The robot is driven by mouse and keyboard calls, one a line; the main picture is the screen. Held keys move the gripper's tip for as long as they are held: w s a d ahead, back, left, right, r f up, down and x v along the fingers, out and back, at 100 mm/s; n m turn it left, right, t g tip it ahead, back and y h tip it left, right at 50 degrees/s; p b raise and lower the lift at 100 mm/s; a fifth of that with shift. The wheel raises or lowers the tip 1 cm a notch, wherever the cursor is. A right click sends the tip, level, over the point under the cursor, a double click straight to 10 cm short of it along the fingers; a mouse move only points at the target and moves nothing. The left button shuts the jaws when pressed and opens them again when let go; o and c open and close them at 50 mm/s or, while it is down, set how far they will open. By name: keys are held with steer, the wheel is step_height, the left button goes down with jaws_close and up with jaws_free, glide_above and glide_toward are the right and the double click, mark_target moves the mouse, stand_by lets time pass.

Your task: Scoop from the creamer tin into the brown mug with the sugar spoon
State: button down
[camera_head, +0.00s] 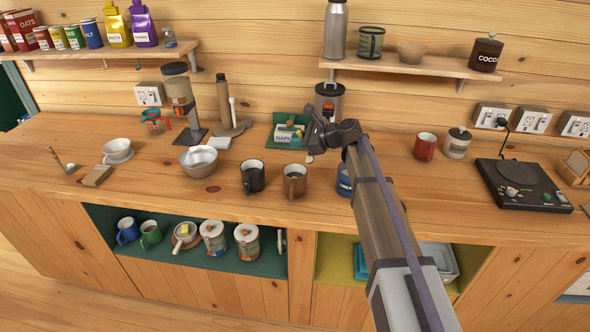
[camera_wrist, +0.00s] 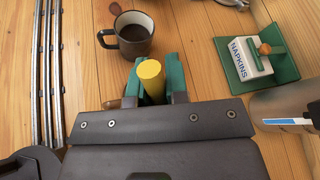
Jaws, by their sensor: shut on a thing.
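My gripper (camera_head: 318,138) is above the counter, right of the napkin holder, shut on a yellow handle (camera_wrist: 151,75) between its green fingers; I take this for the sugar spoon. A small pale piece (camera_head: 309,158) shows below the gripper, probably the spoon's lower end. The brown mug (camera_head: 295,182) stands upright at the front of the counter, below and left of the gripper in the picture. The blue creamer tin (camera_head: 343,185) stands right of it, partly hidden by my arm. Its contents are hidden, and whether the spoon holds anything cannot be told.
A black mug (camera_head: 253,178) with dark liquid stands left of the brown mug; it also shows in the wrist view (camera_wrist: 135,47). The green napkin holder (camera_head: 278,140) and a metal canister (camera_head: 330,90) stand behind. A metal bowl (camera_head: 198,163) is further left. A hot plate (camera_head: 523,186) is right.

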steer(key=shift+s+a+r+n+h+p, duration=0.1)
steer(key=shift+s+a+n+h+p, duration=0.1)
steer(key=shift+s+a+h+p, duration=0.3)
steer(key=shift+s+a+r+n+h+p, duration=0.1)
steer(key=shift+a+n+h+p, duration=0.2)
steer(key=shift+a, duration=0.35)
steer(key=shift+s+a+f, duration=0.1)
steer(key=shift+a+f, duration=0.15)
steer(key=shift+f, duration=0.15)
steer(key=shift+a+f+h, duration=0.2)
steer(key=shift+h, duration=0.1)
steer(key=shift+s+a+f, duration=0.2)
steer(key=shift+f, duration=0.1)
steer(key=shift+s+a+f+n+t+h, duration=0.3)
steer(key=shift+a+f+n+h, duration=0.2)
steer(key=shift+h, duration=0.25)
steer(key=shift+s+a+f+n+t+h, duration=0.15)
steer(key=shift+a+f+n+t+h, duration=0.25)
steer(key=shift+h, duration=0.35)
stand_by(1.1)
steer(key=shift+s+a+f+n+h+b, duration=0.2)
steer(key=shift+a+f+n+h+b, duration=0.1)
steer(key=shift+a+f+h, duration=0.3)
stand_by(0.8)
steer(key=shift+s+a+f+n+t+h+b, duration=0.4)
steer(key=shift+a+f+h, duration=0.2)
steer(key=shift+a+f, duration=0.1)
stand_by(0.7)
steer(key=shift+f+h, duration=0.2)
steer(key=shift+h, duration=0.1)
